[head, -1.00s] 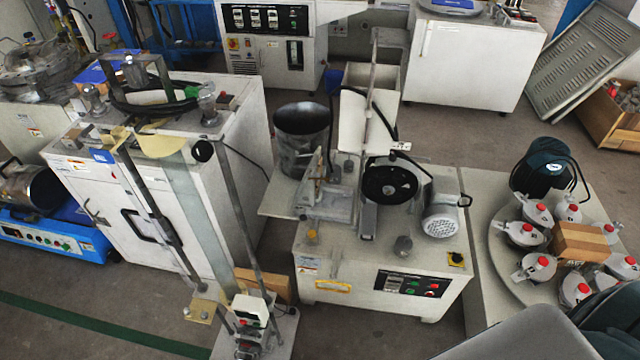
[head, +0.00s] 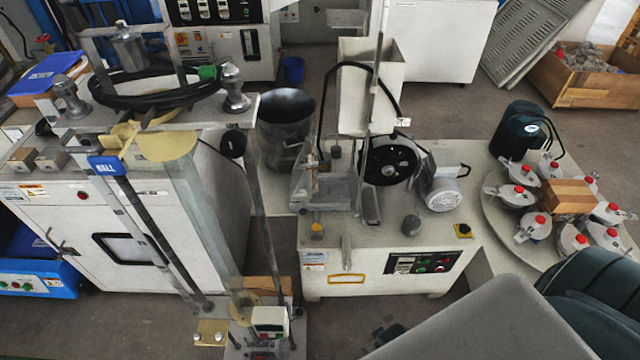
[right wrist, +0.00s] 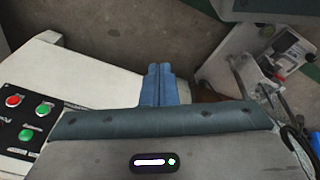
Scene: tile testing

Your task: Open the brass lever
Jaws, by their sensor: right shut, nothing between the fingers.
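I cannot tell for certain which part is the brass lever. A brass-coloured fitting (head: 127,138) sits at the top of the clear drop tube (head: 195,200), beside a blue "BALL" label. A brass-coloured plate (head: 210,331) lies at the foot of the same rig. My right arm comes in from the lower right in the head view. In the right wrist view my right gripper (right wrist: 160,70) has its two blue fingers together, empty, above the floor between a white machine and the rig's foot. It touches none of these brass parts. My left gripper is not in view.
The white cabinet (head: 150,235) stands at left. The grinding machine (head: 335,255) is in the middle, with a round table (head: 490,215) of red-capped jars (head: 535,225) to its right. A narrow floor gap lies between cabinet and machine. Open floor is in front.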

